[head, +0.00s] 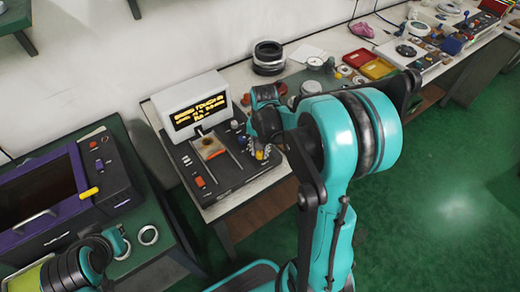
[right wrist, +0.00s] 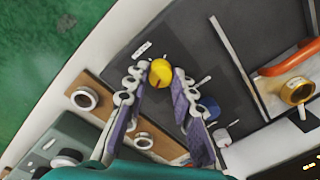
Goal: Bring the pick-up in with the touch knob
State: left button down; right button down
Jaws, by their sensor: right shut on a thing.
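The bearing tester (head: 228,181) stands on the white bench, a dark base with a lit yellow text display (head: 200,113) behind it. The yellow touch knob (right wrist: 161,72) sits on the dark panel, and it also shows in the head view (head: 260,155). My right gripper (right wrist: 160,75) is shut on this knob, with one finger on each side. A brass-coloured ring and orange part (right wrist: 296,90) lie at the right of the wrist view; I cannot tell which part is the pick-up. My left gripper (head: 118,243) is at the lower left, its jaws unclear.
A blue knob (right wrist: 208,108) is close to my right fingers. A purple-framed cabinet (head: 40,200) stands at the left, with a loose ring (head: 148,235) on its green table. Black stacked rings (head: 268,57) and red and yellow trays (head: 376,68) are farther back.

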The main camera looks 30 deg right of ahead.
aim_at(261, 153)
jog(key=shift+m, duration=0.5)
jog(key=c, duration=1.3)
grip_release()
jog(key=r, duration=1.2)
jog(key=shift+s+d, duration=0.1)
jog(key=shift+s, duration=0.1)
